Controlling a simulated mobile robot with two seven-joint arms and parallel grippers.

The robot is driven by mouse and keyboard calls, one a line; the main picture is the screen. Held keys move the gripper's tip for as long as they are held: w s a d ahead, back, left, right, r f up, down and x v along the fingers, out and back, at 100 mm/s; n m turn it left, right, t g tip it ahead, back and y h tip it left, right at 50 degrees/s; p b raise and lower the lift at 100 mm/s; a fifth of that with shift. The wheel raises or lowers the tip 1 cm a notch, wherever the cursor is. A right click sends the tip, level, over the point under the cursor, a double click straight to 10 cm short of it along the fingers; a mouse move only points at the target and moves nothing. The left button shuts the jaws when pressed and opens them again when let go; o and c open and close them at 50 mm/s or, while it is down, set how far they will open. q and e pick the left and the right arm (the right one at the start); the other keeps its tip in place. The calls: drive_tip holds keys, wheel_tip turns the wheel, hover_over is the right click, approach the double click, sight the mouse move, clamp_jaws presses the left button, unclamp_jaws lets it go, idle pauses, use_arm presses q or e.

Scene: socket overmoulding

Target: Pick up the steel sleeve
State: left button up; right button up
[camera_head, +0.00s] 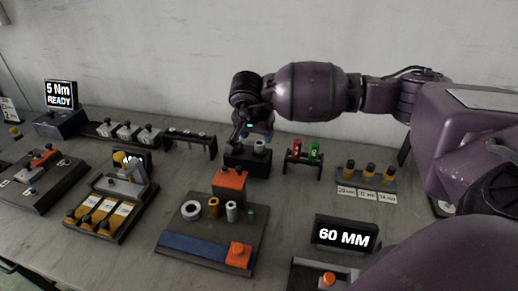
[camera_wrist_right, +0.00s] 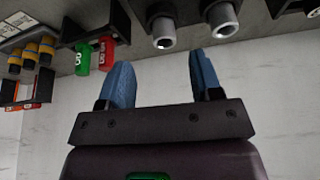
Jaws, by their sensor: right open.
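Two grey, hollow steel sleeves (camera_wrist_right: 163,33) (camera_wrist_right: 222,20) stand in a dark block in the right wrist view. In the head view one sleeve (camera_head: 260,147) shows on the dark block (camera_head: 247,162); the other is largely hidden by my gripper. My right gripper (camera_head: 254,137) is just above this block, pointing down. Its two blue fingers (camera_wrist_right: 162,70) are open with nothing between them. One sleeve lies ahead of the gap between the fingertips, apart from them; the other is ahead of one finger. My left gripper is not in view.
A rack with red and green cylinders (camera_head: 304,153) stands right of the block. An orange-topped block (camera_head: 230,180) and a tray (camera_head: 180,235) with several small parts are in front. A dark rack (camera_head: 190,138) stands left. A pale wall is close behind my right arm.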

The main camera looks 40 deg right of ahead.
sight(259, 142)
drive_tip(key=shift+w+x, duration=0.15)
drive_tip(key=shift+x, duration=1.4)
drive_tip(key=shift+w+x, duration=0.15)
drive_tip(key=shift+x, duration=1.45)
drive_tip(key=shift+r, duration=0.15)
drive_tip(key=c, duration=0.8)
